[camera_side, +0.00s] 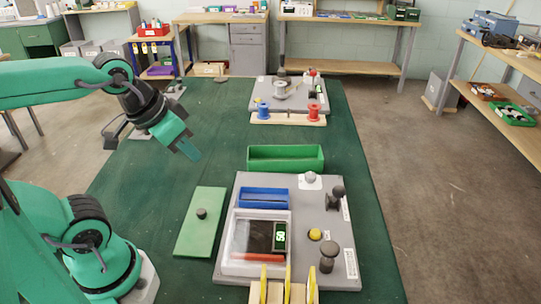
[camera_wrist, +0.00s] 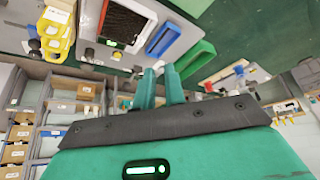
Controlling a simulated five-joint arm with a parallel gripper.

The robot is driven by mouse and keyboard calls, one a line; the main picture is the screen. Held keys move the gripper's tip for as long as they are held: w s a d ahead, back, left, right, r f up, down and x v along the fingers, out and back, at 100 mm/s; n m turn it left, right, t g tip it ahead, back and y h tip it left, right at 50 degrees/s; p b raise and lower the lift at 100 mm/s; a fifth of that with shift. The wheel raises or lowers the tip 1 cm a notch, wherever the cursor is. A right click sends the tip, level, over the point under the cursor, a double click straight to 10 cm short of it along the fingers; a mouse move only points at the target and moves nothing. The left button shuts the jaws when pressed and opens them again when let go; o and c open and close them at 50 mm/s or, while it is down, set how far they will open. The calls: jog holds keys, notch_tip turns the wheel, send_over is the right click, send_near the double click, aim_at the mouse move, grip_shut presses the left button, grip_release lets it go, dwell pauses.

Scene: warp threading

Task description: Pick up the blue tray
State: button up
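The blue tray (camera_side: 262,204) is a small rectangular open box. It sits at the back left of the grey board (camera_side: 311,238) in the side view, just behind the white-framed panel. The blue tray (camera_wrist: 164,36) also shows near the top middle of the wrist view. My gripper (camera_side: 190,152) is in the air above the green mat, left of and beyond the tray, and not touching it. In the wrist view, my gripper (camera_wrist: 161,70) has a narrow gap between its fingers, and nothing shows between them.
A green tray (camera_side: 285,166) stands just behind the board. A green plate with a dark knob (camera_side: 201,213) lies to its left. The board carries dark knobs (camera_side: 327,256) and a yellow button (camera_side: 315,234). The mat (camera_side: 215,125) between is clear.

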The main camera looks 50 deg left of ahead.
jog(key=o, duration=1.4)
jog(key=shift+c, duration=0.2)
jog(key=shift+w, duration=0.15)
jog(key=m+g, duration=0.6)
jog(key=m, duration=0.3)
send_over(264, 200)
notch_tip(264, 200, down, 14)
jog(key=shift+f, duration=3.95)
jog(key=c, duration=1.2)
